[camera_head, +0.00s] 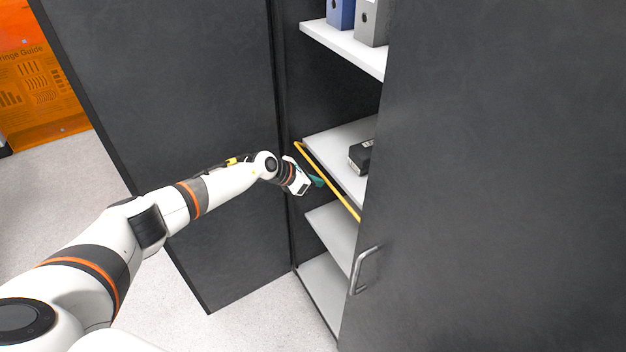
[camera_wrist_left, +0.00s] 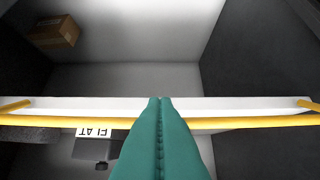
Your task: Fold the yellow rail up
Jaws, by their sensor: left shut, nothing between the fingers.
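The yellow rail (camera_head: 328,182) runs along the front edge of the middle shelf (camera_head: 340,140) in the open cabinet. Its right part is hidden behind the dark door in the head view. In the left wrist view, the rail (camera_wrist_left: 250,122) crosses the whole picture in front of the white shelf edge, with short yellow arms at both ends. My left gripper (camera_head: 319,182) has teal fingers and is just in front of the rail's left half. Its fingers (camera_wrist_left: 160,100) are shut and empty and overlap the rail in the wrist view; contact cannot be told. My right gripper is out of view.
A black box (camera_head: 361,156) sits on the middle shelf; its label reads FLAT, upside down in the wrist view. A cardboard box (camera_wrist_left: 54,32) shows inside the cabinet. Binders (camera_head: 372,22) stand on the upper shelf. A dark door (camera_head: 500,180) with a handle (camera_head: 362,268) covers the right side.

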